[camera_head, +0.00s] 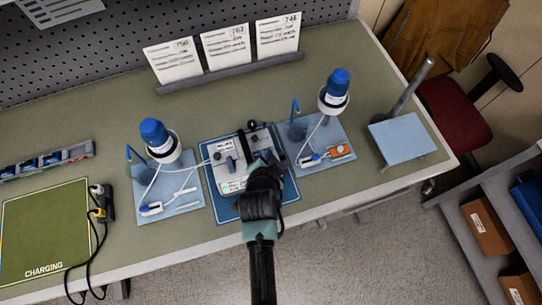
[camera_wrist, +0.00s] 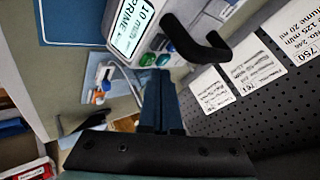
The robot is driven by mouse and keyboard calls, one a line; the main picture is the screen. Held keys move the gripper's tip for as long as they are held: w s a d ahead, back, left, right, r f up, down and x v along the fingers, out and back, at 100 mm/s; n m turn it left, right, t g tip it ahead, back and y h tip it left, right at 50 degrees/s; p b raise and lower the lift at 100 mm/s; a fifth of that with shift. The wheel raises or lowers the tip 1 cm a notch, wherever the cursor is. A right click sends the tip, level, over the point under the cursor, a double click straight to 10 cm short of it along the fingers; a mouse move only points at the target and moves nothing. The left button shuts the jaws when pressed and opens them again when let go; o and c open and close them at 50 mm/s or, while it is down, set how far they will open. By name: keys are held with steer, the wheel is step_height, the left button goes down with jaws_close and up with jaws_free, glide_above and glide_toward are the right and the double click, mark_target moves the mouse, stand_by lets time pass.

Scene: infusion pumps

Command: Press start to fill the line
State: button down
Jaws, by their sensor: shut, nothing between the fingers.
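The white infusion pump (camera_head: 232,172) sits on a blue mat (camera_head: 222,206) at the middle of the bench. In the wrist view its display (camera_wrist: 131,24) shows large text that looks like "10 m…" and "PRIME". Beside the display are a green button (camera_wrist: 147,59) and a blue button (camera_wrist: 164,60). My gripper (camera_wrist: 158,74) is shut and empty, with its fingertips close to these buttons. I cannot tell whether the tips touch one. In the head view my gripper (camera_head: 270,164) hides the right part of the pump. A black curved handle (camera_wrist: 195,37) stands beside the buttons.
Blue-capped bottles stand on trays left (camera_head: 153,133) and right (camera_head: 336,88) of the pump, with tubing around them. A tilted blue plate (camera_head: 402,138) on a post is farther right. Label cards (camera_head: 226,46) stand behind. A charging mat (camera_head: 45,232) lies at left.

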steer(key=shift+r, duration=0.15)
step_height(320, 180, up, 5)
steer(key=p, duration=0.4)
stand_by(0.5)
stand_by(0.5)
steer(key=w+r+n+t+b, duration=0.1)
steer(key=w+r+t, duration=0.1)
steer(key=w+r, duration=0.35)
steer(key=w+r+n+t+b, duration=0.1)
steer(key=w+r+t+b, duration=0.15)
steer(key=r, duration=0.65)
step_height(320, 180, up, 19)
steer(key=w+n+t+b, duration=0.3)
steer(key=t, duration=0.2)
steer(key=s+r+n+t+b, duration=0.1)
steer(key=s+r+t, duration=0.2)
steer(key=s+r, duration=0.2)
steer(key=s+r+n+t+b, duration=0.1)
steer(key=s+r, duration=0.5)
steer(key=r, duration=0.6)
steer(key=s+r+n+t+y+b, duration=0.1)
steer(key=s+r+n+t+b, duration=0.1)
steer(key=s+r, duration=0.4)
step_height(320, 180, up, 3)
steer(key=n+t, duration=0.1)
steer(key=t, duration=0.1)
steer(key=shift+d+t, duration=0.25)
steer(key=shift+t, duration=0.1)
